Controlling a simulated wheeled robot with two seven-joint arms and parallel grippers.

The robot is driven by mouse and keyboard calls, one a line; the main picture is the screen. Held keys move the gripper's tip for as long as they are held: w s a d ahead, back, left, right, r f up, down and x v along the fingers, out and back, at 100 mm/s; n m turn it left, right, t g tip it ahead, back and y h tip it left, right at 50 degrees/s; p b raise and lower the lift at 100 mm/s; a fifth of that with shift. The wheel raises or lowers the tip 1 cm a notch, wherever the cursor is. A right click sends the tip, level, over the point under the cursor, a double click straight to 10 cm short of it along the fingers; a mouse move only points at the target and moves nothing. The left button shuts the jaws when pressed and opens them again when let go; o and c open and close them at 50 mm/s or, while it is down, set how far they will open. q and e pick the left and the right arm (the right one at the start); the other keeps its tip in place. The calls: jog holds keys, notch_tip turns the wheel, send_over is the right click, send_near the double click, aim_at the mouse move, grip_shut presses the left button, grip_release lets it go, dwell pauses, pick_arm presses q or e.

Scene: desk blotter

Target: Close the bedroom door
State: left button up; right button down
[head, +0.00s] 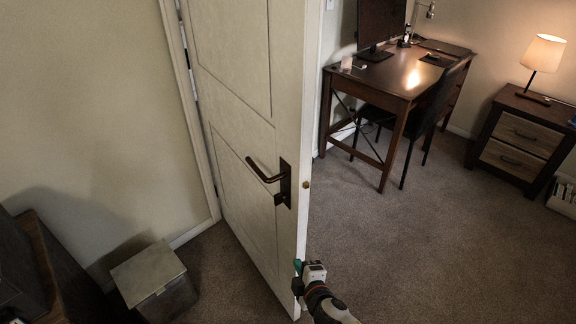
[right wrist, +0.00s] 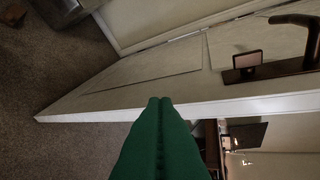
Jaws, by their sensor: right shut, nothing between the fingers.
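The white panelled bedroom door (head: 240,160) stands open in the head view, hinged on its left side to the frame. Its dark lever handle (head: 268,174) sits on a dark plate near the free edge. My right gripper (head: 299,268) is low at the door's free edge, below the handle. In the right wrist view the green fingers (right wrist: 160,102) are shut together with nothing between them. Their tips are at the edge of the door (right wrist: 130,95); I cannot tell if they touch it. The handle (right wrist: 295,20) shows at the upper right there. My left gripper is not in view.
A grey box or bin (head: 152,276) stands on the floor left of the door, near dark furniture (head: 58,268). To the right are a wooden desk (head: 385,85), a black chair (head: 425,110) and a nightstand (head: 520,135) with a lit lamp. The carpet between is clear.

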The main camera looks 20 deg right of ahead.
aim_at(290, 177)
notch_tip(290, 177, up, 20)
jog(key=w+a+n+t+p, duration=0.1)
jog(key=w+a+n+t, duration=0.15)
jog(key=t, duration=0.25)
jog(key=shift+n, duration=0.45)
jog(key=w+d+p, duration=0.1)
jog(key=w, duration=0.2)
jog(key=w+d+p, duration=0.1)
jog(key=w, duration=0.3)
jog(key=w+d+p, duration=0.1)
jog(key=w+d, duration=0.1)
jog(key=w, duration=0.2)
jog(key=shift+d+r, duration=0.1)
jog(key=shift+r, duration=0.1)
